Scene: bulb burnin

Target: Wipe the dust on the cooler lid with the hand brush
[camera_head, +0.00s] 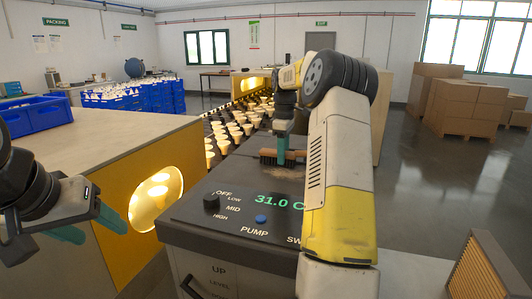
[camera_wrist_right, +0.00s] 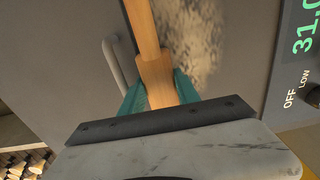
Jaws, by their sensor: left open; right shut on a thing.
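The hand brush (camera_head: 268,154) has a wooden back and dark bristles; it is on or just above the dark cooler lid (camera_head: 240,183). My right gripper (camera_head: 283,157) is shut on the brush; its teal fingers hold the wooden handle (camera_wrist_right: 157,80) in the right wrist view. A pale, speckled dust patch (camera_wrist_right: 190,40) lies beside the brush in that view. In the head view the dust (camera_head: 292,172) is partly hidden by my right arm. My left gripper (camera_head: 97,226) is open and empty at the left, away from the lid.
The lid's front panel has a knob (camera_head: 211,202), a blue pump button (camera_head: 261,219) and a green 31.0 display. A conveyor of bulbs (camera_head: 235,130) runs behind. A bench with a blue crate (camera_head: 40,115) stands left. A ribbed wooden box (camera_head: 485,270) is at lower right.

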